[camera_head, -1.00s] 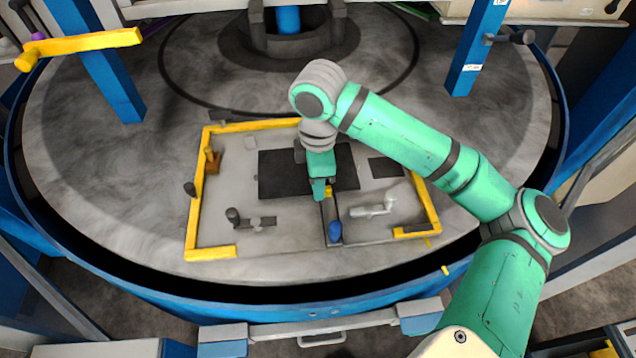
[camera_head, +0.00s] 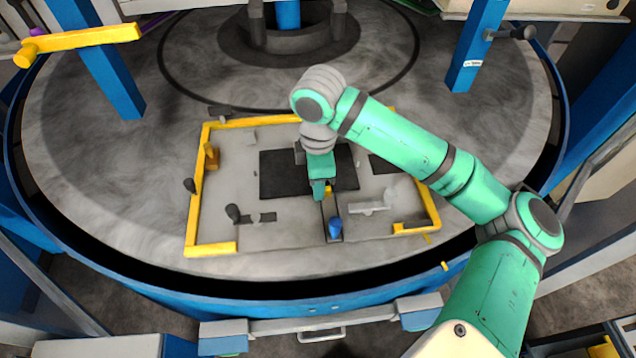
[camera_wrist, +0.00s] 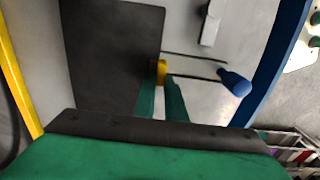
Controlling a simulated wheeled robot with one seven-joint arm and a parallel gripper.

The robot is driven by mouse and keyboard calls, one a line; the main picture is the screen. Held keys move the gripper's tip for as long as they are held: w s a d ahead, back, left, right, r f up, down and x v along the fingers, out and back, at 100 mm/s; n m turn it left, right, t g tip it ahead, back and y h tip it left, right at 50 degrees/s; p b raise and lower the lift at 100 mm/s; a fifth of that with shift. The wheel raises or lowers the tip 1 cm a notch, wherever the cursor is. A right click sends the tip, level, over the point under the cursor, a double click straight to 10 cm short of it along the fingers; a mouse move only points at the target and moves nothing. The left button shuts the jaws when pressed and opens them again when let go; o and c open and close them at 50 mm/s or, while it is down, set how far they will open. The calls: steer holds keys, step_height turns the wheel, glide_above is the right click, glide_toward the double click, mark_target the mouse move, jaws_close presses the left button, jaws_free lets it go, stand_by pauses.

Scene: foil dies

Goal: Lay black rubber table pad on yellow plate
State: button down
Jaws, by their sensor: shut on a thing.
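A dark, nearly black rectangular pad (camera_head: 280,176) lies in the middle of the grey plate (camera_head: 222,190) with a yellow border (camera_head: 196,200). It looks flat and also shows in the wrist view (camera_wrist: 110,50). My gripper (camera_head: 322,192) points down at the pad's near edge. In the wrist view, my gripper (camera_wrist: 161,84) has its two green fingers close together, shut on a small yellow tab (camera_wrist: 161,70) at the pad's edge. I cannot tell whether the tab is fixed to the pad. My wrist hides part of the pad.
A pale fitting (camera_head: 368,209) and a smaller dark patch (camera_head: 385,166) lie to the right.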

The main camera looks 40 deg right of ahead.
steer(key=shift+f, duration=0.15)
steer(key=c, duration=1.7)
jaws_free()
steer(key=shift+c, duration=0.2)
step_height(320, 180, up, 11)
steer(key=shift+f, duration=0.1)
